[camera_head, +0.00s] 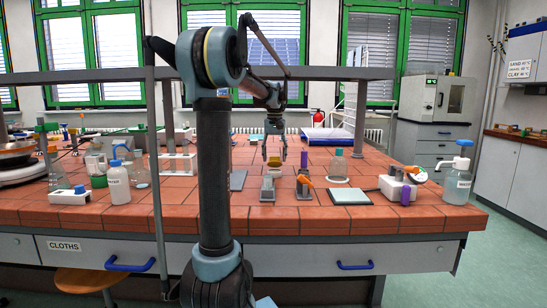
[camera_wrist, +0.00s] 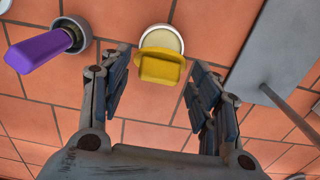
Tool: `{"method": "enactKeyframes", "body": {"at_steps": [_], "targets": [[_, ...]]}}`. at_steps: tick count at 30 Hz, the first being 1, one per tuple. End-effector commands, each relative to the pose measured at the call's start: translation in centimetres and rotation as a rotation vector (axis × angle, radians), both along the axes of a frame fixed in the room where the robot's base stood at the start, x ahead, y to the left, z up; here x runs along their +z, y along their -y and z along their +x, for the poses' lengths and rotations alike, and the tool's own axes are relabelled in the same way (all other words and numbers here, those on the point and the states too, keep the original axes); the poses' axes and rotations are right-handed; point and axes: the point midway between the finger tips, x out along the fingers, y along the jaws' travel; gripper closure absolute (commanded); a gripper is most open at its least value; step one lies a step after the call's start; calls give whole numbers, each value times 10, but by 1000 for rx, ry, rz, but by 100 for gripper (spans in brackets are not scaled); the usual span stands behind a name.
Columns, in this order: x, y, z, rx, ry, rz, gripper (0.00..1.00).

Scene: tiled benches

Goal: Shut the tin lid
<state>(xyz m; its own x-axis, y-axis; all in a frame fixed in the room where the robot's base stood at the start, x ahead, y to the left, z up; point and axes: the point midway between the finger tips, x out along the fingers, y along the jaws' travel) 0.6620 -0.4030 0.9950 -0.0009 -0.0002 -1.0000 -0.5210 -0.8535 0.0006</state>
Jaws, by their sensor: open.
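The tin (camera_wrist: 162,40) is a small round pot with a pale cream top, at the upper middle of the wrist view. Its yellow lid (camera_wrist: 159,68) stands tilted up at the edge closer to my gripper, leaving the round top uncovered. My gripper (camera_wrist: 162,88) is open and empty, its fingers spread to either side below the lid, with no clear contact. In the head view my gripper (camera_head: 275,158) hangs over the middle of the tiled bench. The tin is hard to make out there among small items.
A purple-handled thing in a round grey holder (camera_wrist: 75,37) is left of the tin in the wrist view. A grey plate with a rod (camera_wrist: 262,75) lies to the right. In the head view a white-topped plate (camera_head: 348,197) and a wash bottle (camera_head: 458,184) stand to the right.

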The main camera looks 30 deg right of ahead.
Motion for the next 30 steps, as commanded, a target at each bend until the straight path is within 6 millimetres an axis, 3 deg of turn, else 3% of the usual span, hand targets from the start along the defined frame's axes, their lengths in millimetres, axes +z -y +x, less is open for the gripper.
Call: {"method": "enactKeyframes", "body": {"at_steps": [2, 6, 8, 20, 30], "targets": [[0, 0, 0, 0, 0, 0, 46], [0, 0, 0, -1, 0, 0, 77], [0, 0, 0, -1, 0, 0, 88], [-1, -2, -3, -2, 36, -20, 88], [-6, -7, -12, -3, 172, -104, 88]]}}
